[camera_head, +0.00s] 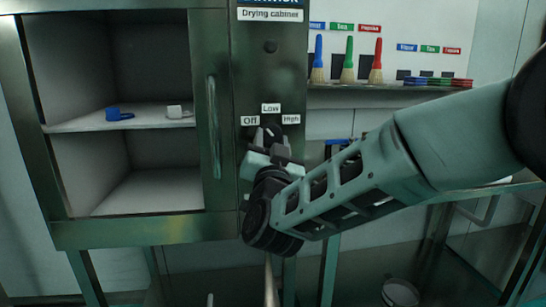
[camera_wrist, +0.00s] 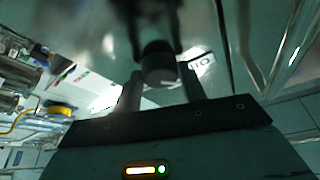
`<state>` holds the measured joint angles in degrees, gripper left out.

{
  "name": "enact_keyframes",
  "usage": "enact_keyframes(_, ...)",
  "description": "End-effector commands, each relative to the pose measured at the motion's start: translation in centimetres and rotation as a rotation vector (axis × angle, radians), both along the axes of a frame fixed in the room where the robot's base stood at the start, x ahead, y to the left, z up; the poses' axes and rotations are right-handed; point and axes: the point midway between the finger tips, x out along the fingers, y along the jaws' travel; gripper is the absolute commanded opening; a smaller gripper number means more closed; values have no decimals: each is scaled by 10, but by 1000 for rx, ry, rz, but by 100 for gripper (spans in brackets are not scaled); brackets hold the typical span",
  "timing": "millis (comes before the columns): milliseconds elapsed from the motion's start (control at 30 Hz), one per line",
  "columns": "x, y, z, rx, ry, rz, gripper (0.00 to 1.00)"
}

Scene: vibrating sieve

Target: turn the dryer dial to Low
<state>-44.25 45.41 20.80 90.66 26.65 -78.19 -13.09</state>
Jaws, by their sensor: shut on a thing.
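The dryer is the cabinet labelled "Drying cabinet" (camera_head: 270,15). Its control panel has three labels in an arc: Off (camera_head: 250,120) at left, Low (camera_head: 271,107) at top and High (camera_head: 291,119) at right. My gripper (camera_head: 268,138) is at the dial just below these labels and hides most of it in the head view. In the wrist view the black round dial (camera_wrist: 158,62) sits between the two fingers of my gripper (camera_wrist: 160,88), which is shut on it. I cannot tell which label the dial points to. One label (camera_wrist: 203,65) shows partly beside it.
The cabinet's open compartment (camera_head: 125,125) is left of the panel, with a blue item (camera_head: 118,114) and a white item (camera_head: 175,112) on its shelf. A vertical handle (camera_head: 213,125) stands close left of the gripper. Blue, green and red brushes (camera_head: 348,62) are at upper right.

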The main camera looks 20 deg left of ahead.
Motion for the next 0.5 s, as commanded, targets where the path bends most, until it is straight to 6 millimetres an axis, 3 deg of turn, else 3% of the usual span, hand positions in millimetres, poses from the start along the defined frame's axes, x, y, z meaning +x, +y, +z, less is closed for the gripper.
enact_keyframes(500, -2, 3, 1, 396, 240, -2, 18)
